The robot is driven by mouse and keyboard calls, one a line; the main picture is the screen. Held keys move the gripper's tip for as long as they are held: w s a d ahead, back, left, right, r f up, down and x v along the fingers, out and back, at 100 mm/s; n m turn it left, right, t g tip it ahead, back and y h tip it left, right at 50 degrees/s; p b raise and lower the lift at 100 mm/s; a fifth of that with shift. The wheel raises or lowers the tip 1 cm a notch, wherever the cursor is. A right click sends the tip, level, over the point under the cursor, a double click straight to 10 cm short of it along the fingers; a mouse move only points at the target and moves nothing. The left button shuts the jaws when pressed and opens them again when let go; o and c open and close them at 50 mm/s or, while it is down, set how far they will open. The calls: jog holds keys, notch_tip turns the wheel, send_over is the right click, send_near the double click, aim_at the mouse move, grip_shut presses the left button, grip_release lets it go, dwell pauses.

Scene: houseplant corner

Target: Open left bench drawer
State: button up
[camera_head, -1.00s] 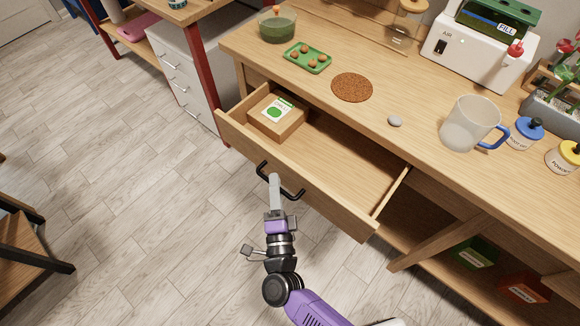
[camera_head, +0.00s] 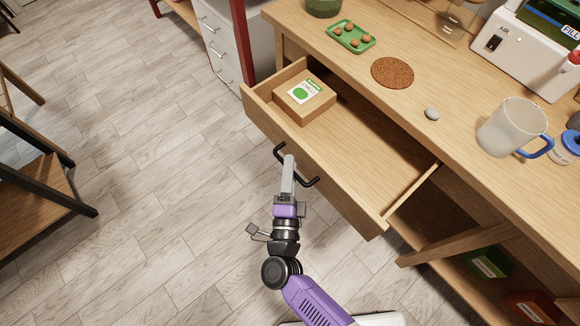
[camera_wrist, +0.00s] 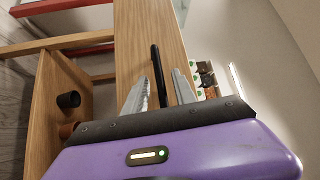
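The left bench drawer (camera_head: 318,165) stands pulled well out from under the wooden bench top. A small box with a green-and-white label (camera_head: 304,97) sits in its left rear part; the rest of the drawer floor looks bare. The black bar handle (camera_head: 309,182) is on the drawer front. My gripper (camera_head: 289,162) is at the middle of this handle, with its grey fingers on it. The exact finger contact is hard to see.
The bench top (camera_head: 450,155) holds a green tray (camera_head: 351,37), a round brown mat (camera_head: 392,72), a grey stone (camera_head: 432,113) and a mug (camera_head: 512,127). A dark-framed wooden stand (camera_head: 40,190) is at left. The floor (camera_head: 150,200) between is clear.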

jog(key=s+a+f+b, duration=0.1)
jog(key=s, duration=0.6)
jog(key=shift+s, duration=0.35)
jog(key=shift+a, duration=0.1)
